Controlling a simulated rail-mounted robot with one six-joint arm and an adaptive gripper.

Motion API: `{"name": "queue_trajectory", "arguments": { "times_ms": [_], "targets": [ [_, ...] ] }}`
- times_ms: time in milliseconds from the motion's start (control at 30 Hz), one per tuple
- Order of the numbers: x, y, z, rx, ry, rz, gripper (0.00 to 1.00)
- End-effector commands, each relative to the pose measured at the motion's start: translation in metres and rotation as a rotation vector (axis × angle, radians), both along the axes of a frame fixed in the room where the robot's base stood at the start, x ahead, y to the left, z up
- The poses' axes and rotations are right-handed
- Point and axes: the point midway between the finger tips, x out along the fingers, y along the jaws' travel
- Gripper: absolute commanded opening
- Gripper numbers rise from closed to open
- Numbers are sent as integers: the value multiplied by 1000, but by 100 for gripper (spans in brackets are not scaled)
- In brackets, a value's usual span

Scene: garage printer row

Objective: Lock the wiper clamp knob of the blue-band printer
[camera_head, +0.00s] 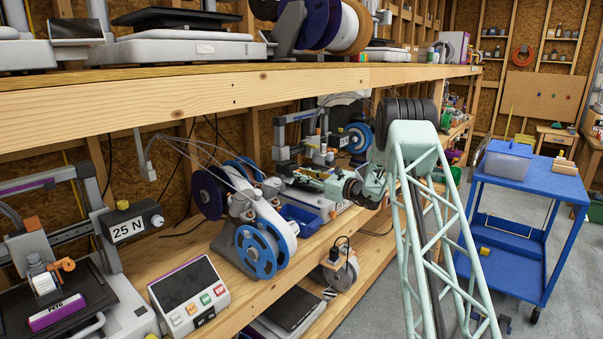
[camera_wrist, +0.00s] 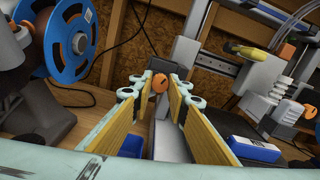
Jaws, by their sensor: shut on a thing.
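My gripper (camera_wrist: 162,80) has its two yellow-padded fingers on either side of an orange knob (camera_wrist: 159,83) in the wrist view. It is shut on this knob, which shows between the fingertips in front of a grey upright. The knob's marking is too small to read. The printer (camera_wrist: 210,58) around it carries a blue block (camera_wrist: 253,149) at the right. In the head view my gripper (camera_head: 305,175) reaches left into this printer (camera_head: 283,150) on the middle shelf. My gripper and wrist hide the knob there.
A blue spool (camera_wrist: 68,45) stands close at the left in the wrist view. A purple-marked printer (camera_head: 120,318) with a "25 N" block is at the head view's left. A grey spool unit (camera_head: 285,205) stands between the printers. A blue cart (camera_head: 515,185) is right, beside clear floor.

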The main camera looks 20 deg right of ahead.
Motion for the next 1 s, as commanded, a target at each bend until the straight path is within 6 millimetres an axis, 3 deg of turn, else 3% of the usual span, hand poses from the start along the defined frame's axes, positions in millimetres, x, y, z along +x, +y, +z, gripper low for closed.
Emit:
{"name": "queue_trajectory", "arguments": {
  "times_ms": [1000],
  "targets": [
    [0, 1, 2, 769, 372, 0, 5]
  ]
}}
